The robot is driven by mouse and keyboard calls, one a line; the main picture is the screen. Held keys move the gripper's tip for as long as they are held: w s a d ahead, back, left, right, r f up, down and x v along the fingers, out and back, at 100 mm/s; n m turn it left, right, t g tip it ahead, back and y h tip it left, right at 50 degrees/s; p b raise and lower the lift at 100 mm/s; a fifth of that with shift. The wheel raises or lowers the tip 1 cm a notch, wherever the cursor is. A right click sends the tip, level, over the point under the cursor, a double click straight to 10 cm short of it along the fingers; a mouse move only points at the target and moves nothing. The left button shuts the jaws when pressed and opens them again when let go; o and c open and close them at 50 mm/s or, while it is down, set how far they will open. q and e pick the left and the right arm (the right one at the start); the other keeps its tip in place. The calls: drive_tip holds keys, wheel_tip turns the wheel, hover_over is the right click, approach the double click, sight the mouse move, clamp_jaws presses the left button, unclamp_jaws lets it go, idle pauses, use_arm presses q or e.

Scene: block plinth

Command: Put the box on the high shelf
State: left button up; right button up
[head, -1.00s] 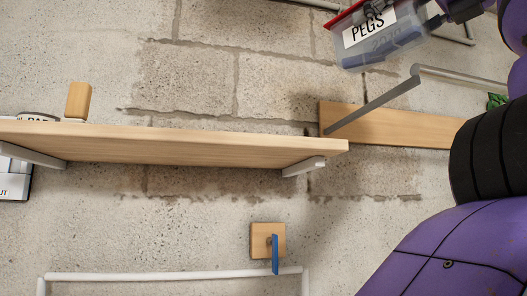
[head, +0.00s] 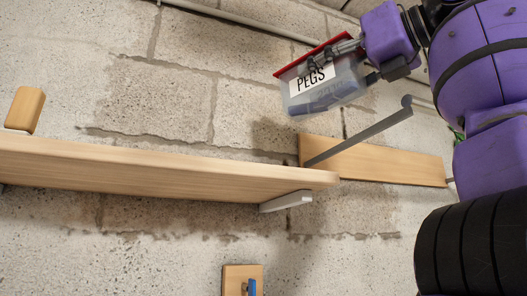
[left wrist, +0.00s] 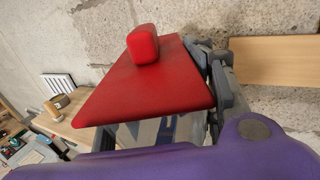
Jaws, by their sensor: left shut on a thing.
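The box (head: 322,88) is clear and bluish, with a red lid and a white PEGS label. My left gripper (head: 333,50) is shut on it near the lid and holds it tilted in the air. In the head view the box appears above the right end of the wooden shelf (head: 170,172), apart from it. In the left wrist view the red lid (left wrist: 140,92) with its red knob fills the middle, beside the gripper fingers (left wrist: 218,75). It hides much of the box body and part of the shelf (left wrist: 92,125). My right gripper is not in view.
A wooden block (head: 25,110) stands at the shelf's left part; the shelf's right part looks free. A grey bracket arm (head: 362,137) sticks out by a wooden board (head: 385,163) on the block wall. A wooden peg plate (head: 242,280) is below.

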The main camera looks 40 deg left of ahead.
sight(291, 94)
use_arm(q)
drive_tip(key=s+a+f, duration=0.1)
drive_tip(key=a, duration=0.1)
drive_tip(key=s+a+f, duration=0.1)
drive_tip(key=a+f, duration=0.1)
drive_tip(key=a, duration=0.1)
drive_tip(key=shift+s+a+b, duration=0.3)
drive_tip(key=shift+s+a, duration=0.05)
drive_tip(key=shift+s, duration=0.05)
drive_tip(key=s+a+f, duration=0.1)
drive_tip(key=f, duration=0.1)
drive_tip(key=s+a+f, duration=0.1)
drive_tip(key=a+f, duration=0.1)
drive_tip(key=f, duration=0.1)
drive_tip(key=a+f, duration=0.1)
drive_tip(key=f, duration=0.2)
drive_tip(key=shift+s+a+b, duration=0.3)
drive_tip(key=shift+s+b, duration=0.1)
drive_tip(key=shift+f, duration=0.5)
drive_tip(key=shift+f, duration=0.15)
drive_tip(key=o, duration=1.3)
drive_tip(key=shift+o, duration=0.2)
